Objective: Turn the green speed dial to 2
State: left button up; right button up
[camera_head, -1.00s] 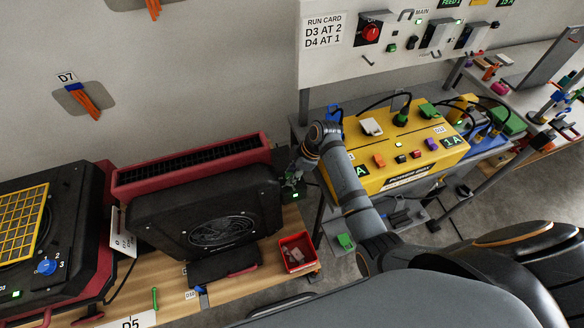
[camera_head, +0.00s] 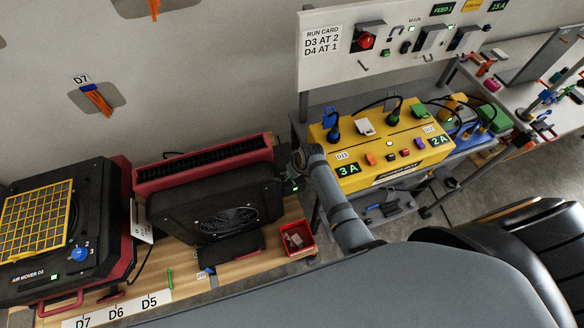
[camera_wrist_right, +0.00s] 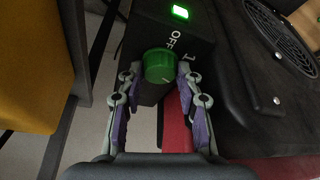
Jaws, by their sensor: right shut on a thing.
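The green speed dial (camera_wrist_right: 159,66) sits on the end of a black control box (camera_wrist_right: 175,30), with OFF and 1 printed beside it and a lit green lamp above. My right gripper (camera_wrist_right: 159,80) has its two purple-padded fingers on either side of the dial, shut on it. The dial's pointer is not clear, and a 2 mark is not visible. In the head view my right gripper (camera_head: 292,176) is at the right end of the black air mover (camera_head: 215,205), largely hidden by my arm. My left gripper is not in view.
A yellow power box (camera_head: 385,150) with lit displays reading 3A and 2A stands right of my arm. A red bin (camera_head: 298,238) sits on the bench's right end. Another air mover with a blue dial (camera_head: 79,255) is at left. A run card (camera_head: 321,42) reads D3 AT 2, D4 AT 1.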

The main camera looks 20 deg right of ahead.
jog(key=shift+m+p, duration=0.3)
jog(key=shift+m, duration=0.3)
jog(key=o, duration=1.1)
jog(key=shift+o, duration=0.2)
jog(key=a+v, duration=0.1)
jog(key=v, duration=0.7)
jog(key=shift+d, duration=0.3)
jog(key=shift+s, duration=0.1)
